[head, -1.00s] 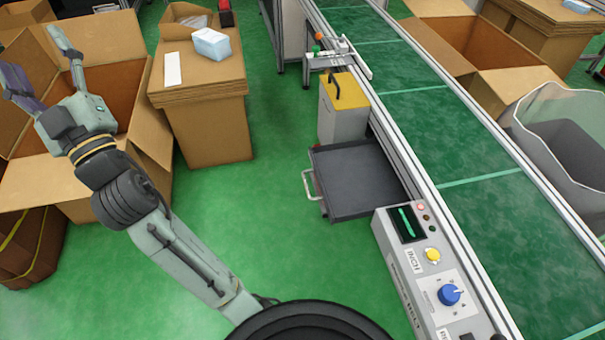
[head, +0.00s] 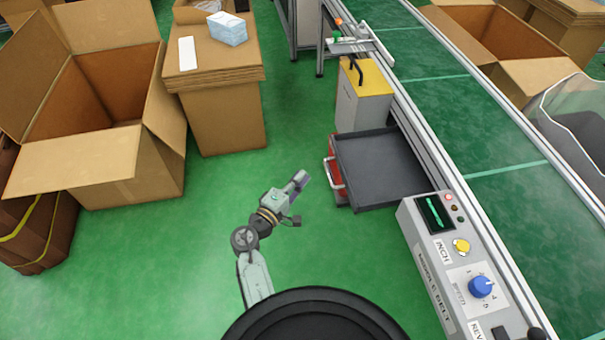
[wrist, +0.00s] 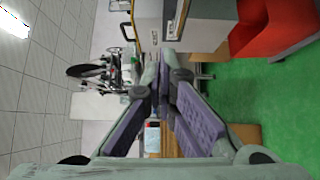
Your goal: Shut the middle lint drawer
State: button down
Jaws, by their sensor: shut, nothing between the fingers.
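The lint drawer is an open dark grey tray (head: 385,168) pulled out to the left from under the conveyor belt. A red face (head: 331,163) and a pale bar handle (head: 336,172) show at its left end. Whether other drawers lie under it is hidden. My gripper (head: 301,180) is shut and empty, just left of the handle and apart from it, pointing towards it. In the wrist view my fingertips (wrist: 163,62) meet, and a red panel (wrist: 275,28) with a grey bar shows at the upper right.
A yellow-topped grey box (head: 365,95) stands behind the drawer. A control box (head: 465,265) with a blue knob is at front right along the conveyor (head: 500,130). Open cartons (head: 110,165) and a cardboard stand (head: 222,115) are at left. The green floor between is clear.

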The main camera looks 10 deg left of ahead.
aim_at(326, 164)
jog(key=shift+w+d+p, duration=0.75)
jog(key=shift+w+d, duration=1.05)
jog(key=shift+w, duration=0.2)
jog(key=shift+w+d+p, duration=0.75)
jog(key=shift+w+d, duration=1.05)
jog(key=shift+w, duration=0.2)
jog(key=shift+d, duration=0.15)
jog(key=w+d+b, duration=0.1)
jog(key=w+d, duration=0.1)
jog(key=d, duration=0.5)
jog(key=w+d+b, duration=0.2)
jog(key=d, duration=0.5)
jog(key=w+d+b, duration=0.1)
jog(key=w+d, duration=0.2)
jog(key=d, duration=0.4)
jog(key=shift+d+b, duration=0.1)
jog(key=shift+b, duration=0.3)
jog(key=shift+w+d+r, duration=0.1)
jog(key=shift+w+d, duration=0.05)
jog(key=shift+d, duration=0.4)
